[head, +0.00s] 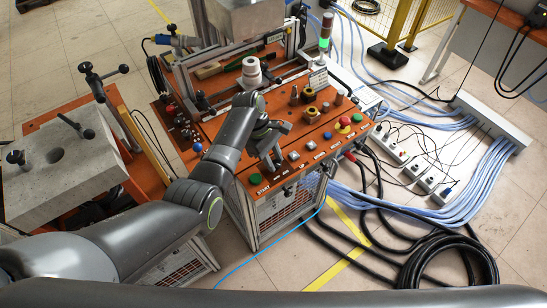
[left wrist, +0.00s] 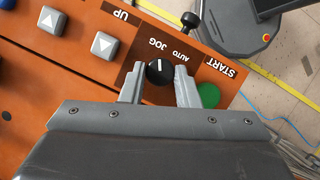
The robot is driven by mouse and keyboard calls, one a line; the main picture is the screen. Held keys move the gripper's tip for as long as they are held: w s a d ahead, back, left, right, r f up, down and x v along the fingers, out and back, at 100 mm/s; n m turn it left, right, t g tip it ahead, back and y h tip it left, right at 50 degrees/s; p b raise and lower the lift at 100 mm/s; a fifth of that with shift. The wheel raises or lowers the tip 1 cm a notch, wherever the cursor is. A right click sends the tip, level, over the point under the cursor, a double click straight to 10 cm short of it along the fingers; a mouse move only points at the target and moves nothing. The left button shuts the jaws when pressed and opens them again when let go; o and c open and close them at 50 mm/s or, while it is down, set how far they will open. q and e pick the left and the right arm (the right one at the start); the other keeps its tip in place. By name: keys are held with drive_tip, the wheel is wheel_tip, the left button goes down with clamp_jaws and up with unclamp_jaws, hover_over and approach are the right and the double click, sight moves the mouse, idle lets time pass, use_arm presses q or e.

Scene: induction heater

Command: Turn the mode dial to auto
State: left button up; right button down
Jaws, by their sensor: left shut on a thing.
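The orange control panel (head: 305,140) holds a row of buttons and labels. The mode dial (left wrist: 160,72) is a round black knob with a white pointer line, seen in the left wrist view. Its line points up the picture, toward the JOG label (left wrist: 158,45); the AUTO label (left wrist: 185,55) is to the right of that. My left gripper (left wrist: 160,85) is shut on the dial, one finger on each side. In the head view my left gripper (head: 273,158) is over the panel's front edge area and hides the dial. My right gripper is not in view.
The green START button (left wrist: 208,95) is close beside the right finger in the left wrist view. A black-knobbed lever (left wrist: 190,20) stands beyond the dial. A signal lamp (head: 325,35) glows green. Coiled black cables (head: 440,250) lie on the floor.

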use_arm(q)
drive_tip(key=shift+m, duration=0.4)
drive_tip(key=shift+w+m, duration=0.1)
drive_tip(key=shift+m, duration=0.4)
drive_tip(key=m+g+y, duration=0.1)
drive_tip(key=m, duration=0.1)
drive_tip(key=shift+d+m+b, duration=0.15)
drive_tip(key=shift+m+b, duration=0.15)
drive_tip(key=shift+b, duration=0.1)
drive_tip(key=m+y+b, duration=0.1)
drive_tip(key=m, duration=0.1)
drive_tip(key=m+b, duration=0.1)
drive_tip(key=m, duration=0.1)
drive_tip(key=shift+w+d+g+y, duration=0.15)
drive_tip(key=shift+g+y, duration=0.25)
drive_tip(key=shift+d+m+y+b, duration=0.1)
drive_tip(key=shift+m+y+b, duration=0.45)
drive_tip(key=shift+m, duration=1.15)
drive_tip(key=shift+r, duration=0.1)
drive_tip(key=o, duration=1)
drive_tip(key=shift+c, duration=0.2)
